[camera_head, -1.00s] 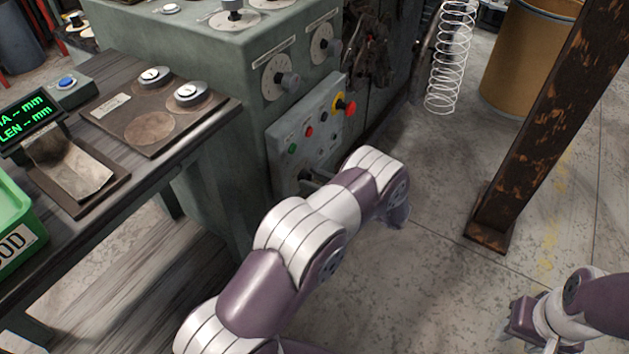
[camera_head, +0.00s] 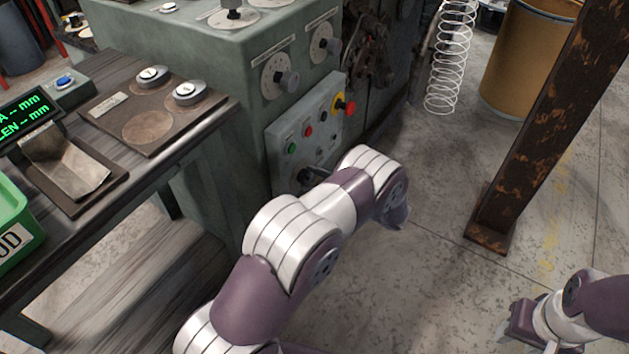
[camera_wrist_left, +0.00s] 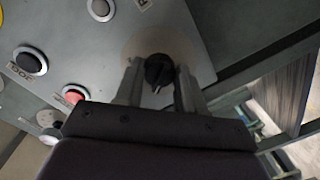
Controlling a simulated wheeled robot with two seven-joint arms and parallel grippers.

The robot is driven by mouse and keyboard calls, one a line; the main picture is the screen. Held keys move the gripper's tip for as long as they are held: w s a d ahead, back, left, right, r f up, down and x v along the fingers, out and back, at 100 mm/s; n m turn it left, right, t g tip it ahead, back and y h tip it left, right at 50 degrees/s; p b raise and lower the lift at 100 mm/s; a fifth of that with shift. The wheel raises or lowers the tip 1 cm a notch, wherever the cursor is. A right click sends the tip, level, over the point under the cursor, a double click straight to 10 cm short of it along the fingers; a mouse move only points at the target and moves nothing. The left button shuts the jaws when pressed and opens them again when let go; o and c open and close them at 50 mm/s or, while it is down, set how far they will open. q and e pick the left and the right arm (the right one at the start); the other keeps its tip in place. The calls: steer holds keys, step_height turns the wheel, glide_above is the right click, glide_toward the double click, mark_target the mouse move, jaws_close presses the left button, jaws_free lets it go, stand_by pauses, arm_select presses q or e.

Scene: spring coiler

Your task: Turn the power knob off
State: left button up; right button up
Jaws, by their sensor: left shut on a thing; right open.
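The power knob (camera_wrist_left: 158,70) is a black rotary knob on a round plate, low on the grey control panel (camera_head: 283,133). In the left wrist view my left gripper (camera_wrist_left: 158,80) has its two fingers around the knob and is shut on it. A pale pointer line shows on the knob's lower part. In the head view the left gripper (camera_head: 306,178) is at the panel's lower edge, and my forearm hides much of it. My right gripper (camera_head: 516,322) is at the lower right, open, over bare floor and far from the panel.
The panel also carries a red-and-yellow emergency button (camera_head: 344,105), a green button (camera_head: 291,148) and a red button (camera_head: 308,131). Dials (camera_head: 275,77) sit above it. A wooden bench (camera_head: 205,128) stands left, a rusty post (camera_head: 497,205) right.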

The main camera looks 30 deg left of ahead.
arm_select(q)
steer(key=shift+n, duration=0.8)
steer(key=o, duration=1)
steer(key=shift+o, duration=0.2)
steer(key=s+d+r, duration=0.1)
steer(key=d, duration=1.1)
steer(key=shift+d+p, duration=0.35)
steer(key=shift+p, duration=0.1)
